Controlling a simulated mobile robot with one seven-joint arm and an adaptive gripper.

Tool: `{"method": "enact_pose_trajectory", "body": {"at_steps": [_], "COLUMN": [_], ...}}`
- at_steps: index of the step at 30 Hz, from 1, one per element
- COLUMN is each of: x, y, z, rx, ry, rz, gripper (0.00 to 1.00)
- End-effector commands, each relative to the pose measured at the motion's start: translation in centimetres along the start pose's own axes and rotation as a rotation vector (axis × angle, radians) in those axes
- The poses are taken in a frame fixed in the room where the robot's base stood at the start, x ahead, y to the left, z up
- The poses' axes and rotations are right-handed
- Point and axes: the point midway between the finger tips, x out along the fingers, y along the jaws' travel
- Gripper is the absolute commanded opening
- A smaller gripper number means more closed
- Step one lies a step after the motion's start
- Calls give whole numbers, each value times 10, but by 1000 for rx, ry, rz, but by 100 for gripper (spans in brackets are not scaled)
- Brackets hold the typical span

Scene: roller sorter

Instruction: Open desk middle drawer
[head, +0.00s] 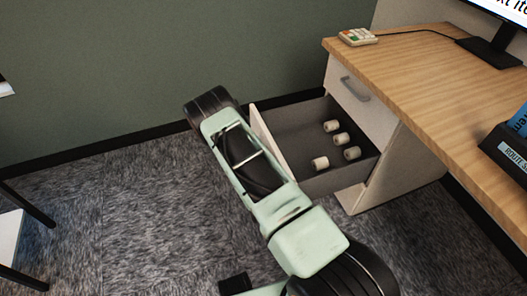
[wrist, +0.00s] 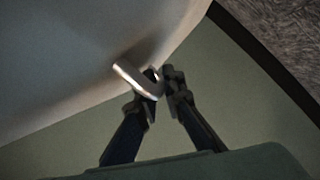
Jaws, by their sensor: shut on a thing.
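The desk's open drawer (head: 300,135) sits below a closed top drawer (head: 362,100) and stands well out from the cabinet. Its pale front panel (head: 268,138) faces left, toward my arm. In the wrist view the same panel (wrist: 70,60) fills the upper left, with a metal handle (wrist: 135,78) on it. My gripper (wrist: 160,85) is shut on this handle, with its dark fingers at the handle's end. In the head view my arm and the panel hide the fingers and the handle.
Several small pale cylinders (head: 320,163) lie in the open drawer. Grey carpet (head: 130,220) is clear left of my arm; a green wall (head: 150,70) stands behind.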

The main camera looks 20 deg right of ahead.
Motion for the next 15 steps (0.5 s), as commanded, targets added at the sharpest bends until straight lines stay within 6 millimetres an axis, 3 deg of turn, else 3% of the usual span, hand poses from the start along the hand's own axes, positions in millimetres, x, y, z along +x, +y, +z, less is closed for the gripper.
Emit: {"method": "enact_pose_trajectory", "body": {"at_steps": [7,9,15], "x": [0,0,0], "y": [-1,-1,0], "z": [0,0,0], "rx": [0,1,1], "ry": [-1,-1,-1], "rz": [-2,-2,-1], "gripper": [0,15,16]}}
